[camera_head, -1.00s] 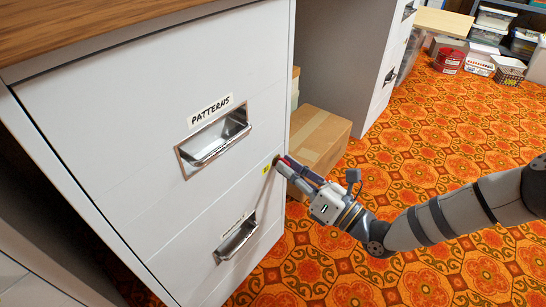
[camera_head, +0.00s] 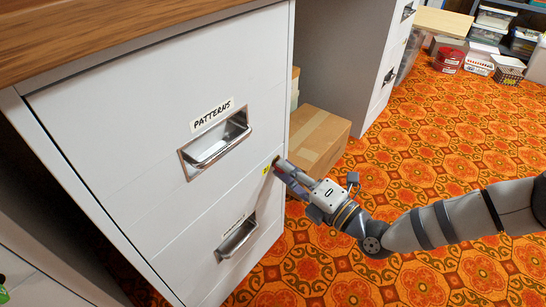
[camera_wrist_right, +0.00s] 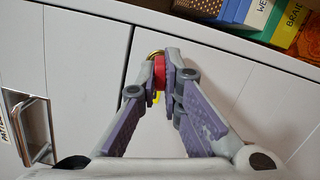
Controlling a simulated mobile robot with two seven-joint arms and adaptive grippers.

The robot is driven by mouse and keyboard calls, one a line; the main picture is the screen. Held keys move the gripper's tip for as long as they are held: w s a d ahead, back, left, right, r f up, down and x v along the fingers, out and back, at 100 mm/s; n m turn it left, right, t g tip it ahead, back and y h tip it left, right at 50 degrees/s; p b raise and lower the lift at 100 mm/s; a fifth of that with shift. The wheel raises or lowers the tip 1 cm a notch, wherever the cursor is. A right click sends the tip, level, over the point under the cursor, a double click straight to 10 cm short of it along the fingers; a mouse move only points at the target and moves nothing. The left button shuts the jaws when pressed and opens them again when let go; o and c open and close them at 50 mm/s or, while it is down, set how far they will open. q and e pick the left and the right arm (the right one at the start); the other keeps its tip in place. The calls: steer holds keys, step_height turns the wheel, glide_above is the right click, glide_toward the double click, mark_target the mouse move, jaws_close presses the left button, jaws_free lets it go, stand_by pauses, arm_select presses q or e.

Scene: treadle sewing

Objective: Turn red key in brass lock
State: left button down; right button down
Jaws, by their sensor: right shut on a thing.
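The red key (camera_wrist_right: 159,69) shows in the right wrist view between my right gripper's fingertips (camera_wrist_right: 161,72). A bit of the brass lock's ring (camera_wrist_right: 154,53) shows just behind it, on the cabinet front; the rest of the lock is hidden by the fingers. In the head view my right gripper (camera_head: 279,166) is shut at the right edge of the white filing cabinet (camera_head: 110,120), beside a small yellow tag (camera_head: 266,169). The key and lock cannot be made out there.
The "PATTERNS" drawer handle (camera_head: 216,146) and a lower drawer handle (camera_head: 237,238) stick out left of the gripper. A cardboard box (camera_head: 318,140) stands on the floor behind it. The orange patterned carpet (camera_head: 440,170) is open on the right.

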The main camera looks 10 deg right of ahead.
steer(key=shift+a+r+m+g, duration=0.1)
steer(key=shift+r+m+g, duration=0.1)
steer(key=shift+m, duration=1.15)
steer(key=shift+r+m+g, duration=0.1)
steer(key=shift+m+g, duration=0.1)
steer(key=shift+m, duration=1.15)
steer(key=c, duration=1.7)
jaws_free()
steer(key=shift+f, duration=0.1)
steer(key=shift+c, duration=0.3)
steer(key=p+v, duration=0.2)
steer(key=v, duration=0.5)
steer(key=shift+w+d, duration=0.25)
steer(key=shift+d, duration=0.15)
steer(key=shift+f, duration=0.1)
